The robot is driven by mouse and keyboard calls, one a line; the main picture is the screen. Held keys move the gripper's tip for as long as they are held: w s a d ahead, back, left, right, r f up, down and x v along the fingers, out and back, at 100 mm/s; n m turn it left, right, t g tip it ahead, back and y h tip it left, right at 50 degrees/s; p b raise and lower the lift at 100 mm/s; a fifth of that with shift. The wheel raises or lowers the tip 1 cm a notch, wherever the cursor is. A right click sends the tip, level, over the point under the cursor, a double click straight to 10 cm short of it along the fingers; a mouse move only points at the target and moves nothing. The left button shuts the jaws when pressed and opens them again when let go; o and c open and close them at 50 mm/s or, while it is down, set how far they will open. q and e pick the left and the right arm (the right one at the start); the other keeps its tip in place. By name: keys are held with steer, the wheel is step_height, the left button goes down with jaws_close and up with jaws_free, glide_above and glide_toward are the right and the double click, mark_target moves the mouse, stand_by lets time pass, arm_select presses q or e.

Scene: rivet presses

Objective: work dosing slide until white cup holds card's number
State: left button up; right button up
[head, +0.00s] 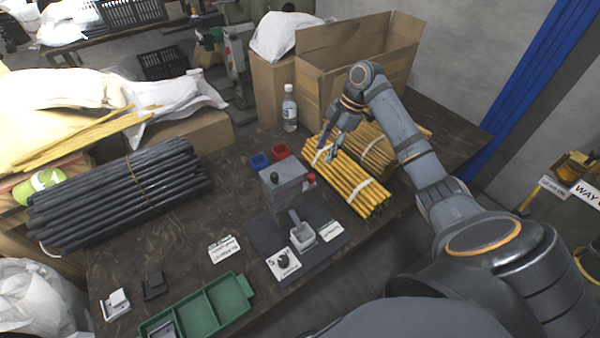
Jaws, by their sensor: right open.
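The dosing device (285,190) is a grey box with a dark knob on top and a red knob (311,178) on its right side. It stands on a dark mat (262,236). A light grey-white cup (303,237) sits at its front under a sloping grey chute. The cup's contents are too small to make out. A white card (283,265) lies in front, with a figure that looks like 5 and a dark picture. My right gripper (324,154) is open and empty, above the yellow rods behind and right of the device. My left gripper is out of view.
Yellow rod bundles (355,185) lie right of the device, dark rods (120,195) at left. A blue bin (259,161) and red bin (281,151) stand behind it, with a bottle (289,108) farther back.

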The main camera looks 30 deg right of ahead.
mark_target(312, 175)
steer(key=p+x, duration=0.1)
steer(key=x, duration=0.9)
steer(key=shift+f, duration=0.15)
steer(key=shift+c, duration=0.2)
jaws_close()
